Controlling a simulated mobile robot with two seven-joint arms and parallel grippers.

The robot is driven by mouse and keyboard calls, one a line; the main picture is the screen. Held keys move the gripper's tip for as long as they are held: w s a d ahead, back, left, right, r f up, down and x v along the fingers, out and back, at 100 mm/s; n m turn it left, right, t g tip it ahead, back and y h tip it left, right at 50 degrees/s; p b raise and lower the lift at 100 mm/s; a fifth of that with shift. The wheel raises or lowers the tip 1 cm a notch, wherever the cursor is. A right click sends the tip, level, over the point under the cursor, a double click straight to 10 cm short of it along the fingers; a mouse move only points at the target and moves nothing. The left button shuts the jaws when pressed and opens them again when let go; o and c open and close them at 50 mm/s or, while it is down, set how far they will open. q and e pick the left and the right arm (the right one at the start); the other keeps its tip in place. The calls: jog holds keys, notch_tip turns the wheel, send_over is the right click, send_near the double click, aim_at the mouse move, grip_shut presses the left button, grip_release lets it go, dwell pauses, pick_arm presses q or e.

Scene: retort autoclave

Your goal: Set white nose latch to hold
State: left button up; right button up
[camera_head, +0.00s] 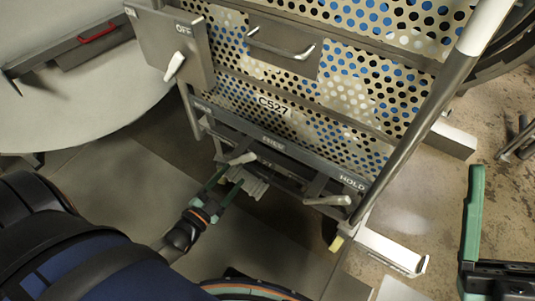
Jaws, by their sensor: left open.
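A grey bar along the cart's lower edge carries the words HOLD at its left, FREE in the middle and HOLD at its right. A lever with a pale handle (241,159) sits below the bar's left half, near FREE. A second pale-handled lever (328,200) sits below the right HOLD. I cannot tell which is the nose latch. My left gripper (224,184) is open, its teal fingers apart, just below the left lever beside a ridged grey plate (252,187). A teal finger of my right gripper (473,215) shows at the right edge; its opening is unclear.
The perforated cart (345,85), marked C527, fills the upper middle. A box with an OFF label and white switch (174,67) hangs at its upper left. A red handle (97,32) is at far left. A slanting metal post (420,120) stands at right. Floor is open lower middle.

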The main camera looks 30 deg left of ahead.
aim_at(246, 160)
pick_arm(q)
jog(key=w+b, duration=0.1)
jog(key=w, duration=0.2)
jog(key=w+b, duration=0.1)
jog(key=w, duration=0.3)
jog(key=w+b, duration=0.1)
jog(key=w, duration=0.2)
jog(key=shift+w+d, duration=0.25)
jog(key=shift+d, duration=0.15)
jog(key=shift+w, duration=0.7)
pick_arm(e)
jog(key=shift+w+a+f+m, duration=0.15)
jog(key=shift+f+m, duration=0.25)
jog(key=shift+f, duration=1.3)
pick_arm(q)
jog(key=shift+c, duration=0.2)
grip_shut()
